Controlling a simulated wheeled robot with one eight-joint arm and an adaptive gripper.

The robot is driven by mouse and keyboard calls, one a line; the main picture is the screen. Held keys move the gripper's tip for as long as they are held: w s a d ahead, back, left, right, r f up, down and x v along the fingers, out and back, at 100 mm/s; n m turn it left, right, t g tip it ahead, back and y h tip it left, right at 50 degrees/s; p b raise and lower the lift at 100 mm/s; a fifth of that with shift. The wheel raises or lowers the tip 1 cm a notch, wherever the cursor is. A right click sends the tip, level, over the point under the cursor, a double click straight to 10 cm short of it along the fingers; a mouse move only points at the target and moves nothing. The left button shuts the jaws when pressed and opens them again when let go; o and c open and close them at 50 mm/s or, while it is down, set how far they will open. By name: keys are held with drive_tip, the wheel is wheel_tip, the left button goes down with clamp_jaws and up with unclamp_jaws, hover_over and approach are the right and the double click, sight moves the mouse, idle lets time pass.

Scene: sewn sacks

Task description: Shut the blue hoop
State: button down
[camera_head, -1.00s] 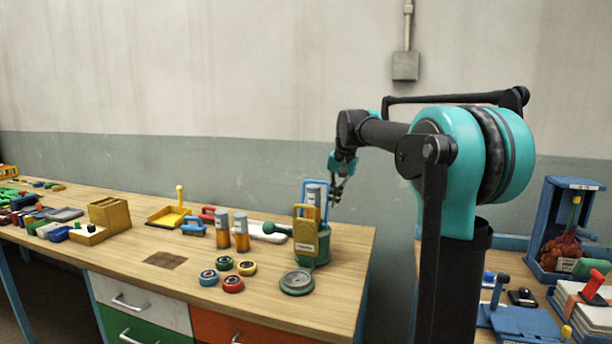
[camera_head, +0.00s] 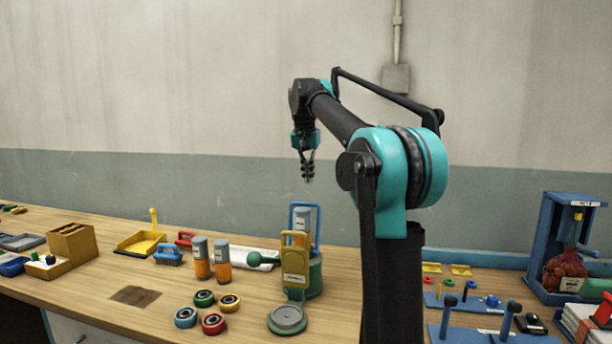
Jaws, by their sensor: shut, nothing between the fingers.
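A grey cylinder with a label (camera_head: 302,219) shows through the blue hoop. My gripper (camera_head: 308,180) hangs above the blue hoop, pointing down, its fingers shut and empty. A gap shows between the fingertips and the hoop's top in the picture; the depth between them is hard to tell.
Two grey-and-orange cylinders (camera_head: 221,260) stand to the left. Several coloured rings (camera_head: 213,324) and a grey round disc (camera_head: 287,319) lie in front. A yellow dustpan-like tray (camera_head: 140,243) is farther left. A blue stand (camera_head: 556,245) is at the right. The air around my gripper is clear.

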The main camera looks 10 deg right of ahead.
sight(305, 207)
wheel_tip(305, 207, down, 6)
drive_tip(key=s, duration=0.2)
drive_tip(key=shift+a+f, duration=0.2)
drive_tip(key=shift+a, duration=0.2)
drive_tip(key=shift+s+a+r+t+h, duration=0.1)
drive_tip(key=shift+s+a+t, duration=0.15)
drive_tip(key=shift+s, duration=0.2)
drive_tip(key=shift+s+a+r+t+h, duration=0.1)
drive_tip(key=shift+s+t, duration=0.2)
drive_tip(key=shift+s, duration=0.1)
drive_tip(key=shift+s+a+r+t+h, duration=0.1)
drive_tip(key=shift+s+a+t, duration=0.15)
drive_tip(key=shift+s, duration=0.2)
drive_tip(key=shift+s+a, duration=0.3)
drive_tip(key=shift+s, duration=0.6)
